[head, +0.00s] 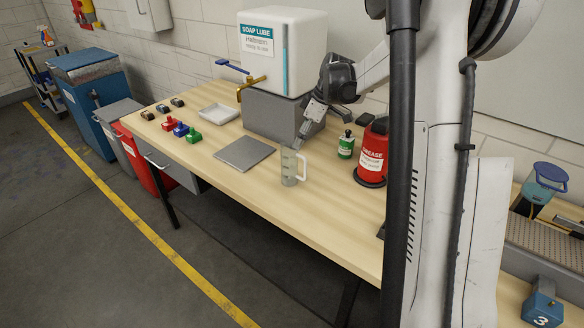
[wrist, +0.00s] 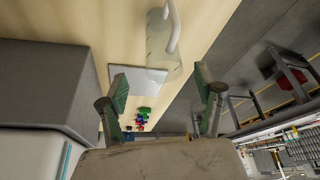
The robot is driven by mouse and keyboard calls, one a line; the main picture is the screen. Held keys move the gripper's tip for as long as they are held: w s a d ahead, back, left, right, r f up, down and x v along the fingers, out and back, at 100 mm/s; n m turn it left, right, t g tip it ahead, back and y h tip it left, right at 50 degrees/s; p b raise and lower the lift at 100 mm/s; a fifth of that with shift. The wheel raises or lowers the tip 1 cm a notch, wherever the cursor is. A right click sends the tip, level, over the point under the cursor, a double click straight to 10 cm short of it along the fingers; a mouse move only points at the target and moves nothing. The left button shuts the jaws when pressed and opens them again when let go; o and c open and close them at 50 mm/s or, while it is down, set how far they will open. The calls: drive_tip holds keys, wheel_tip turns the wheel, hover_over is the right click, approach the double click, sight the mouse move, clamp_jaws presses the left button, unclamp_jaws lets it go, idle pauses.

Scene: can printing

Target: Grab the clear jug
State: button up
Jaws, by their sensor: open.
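The clear jug (head: 290,167) stands upright on the wooden table, near its front edge, with its pale handle on the right side. In the wrist view the clear jug (wrist: 160,45) shows at the top, beyond and between the fingers. My gripper (head: 298,146) is just behind the jug in the head view, and its fingertips are partly hidden. In the wrist view my gripper (wrist: 162,82) has its two green-padded fingers wide apart with nothing between them. I cannot tell whether a finger touches the jug.
A grey plate (head: 244,153) lies left of the jug. A soap lube tank (head: 285,50) stands on a grey block (head: 272,112) behind. A green bottle (head: 346,146) and a red grease can (head: 374,150) stand to the right. The table (head: 310,220) in front is clear.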

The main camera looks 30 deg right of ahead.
sight(292, 150)
drive_tip(key=x, duration=0.4)
drive_tip(key=p+x, duration=0.1)
drive_tip(key=x, duration=0.1)
drive_tip(key=shift+w+a, duration=0.1)
drive_tip(key=shift+a, duration=0.3)
drive_tip(key=shift+c, duration=0.2)
drive_tip(key=c, duration=1.6)
